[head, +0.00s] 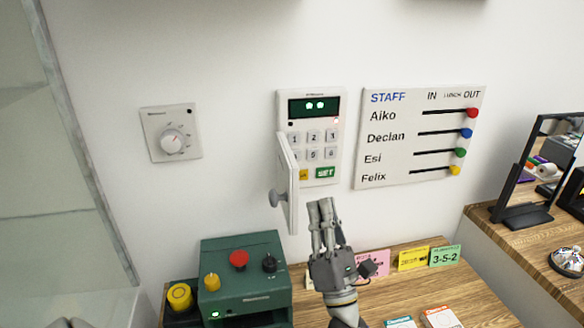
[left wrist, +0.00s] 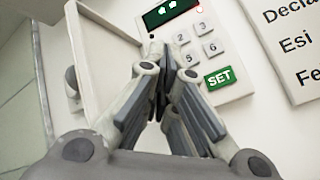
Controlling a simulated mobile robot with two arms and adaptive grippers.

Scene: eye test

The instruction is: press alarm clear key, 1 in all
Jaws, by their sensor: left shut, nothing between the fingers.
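The white alarm keypad (head: 338,140) hangs on the wall; its display (head: 314,106) shows two green marks. Its hinged cover (head: 289,185) stands open to the left. A yellow key (head: 303,175), partly hidden by the cover, sits left of the green SET key (head: 325,172); I cannot read its label. My left gripper (head: 322,203) is shut and empty, with its fingertips just below the keypad in the head view. In the left wrist view the shut fingers (left wrist: 158,52) cover the lower left keys, beside SET (left wrist: 219,78); the yellow key is hidden there.
The open cover (left wrist: 104,55) is close to the left of my fingers. A dial (head: 171,140) and a staff board (head: 420,138) flank the keypad. Below stand a green control box (head: 245,275) with a red button, and several note cards (head: 413,258). A dark-framed mirror or screen stands right.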

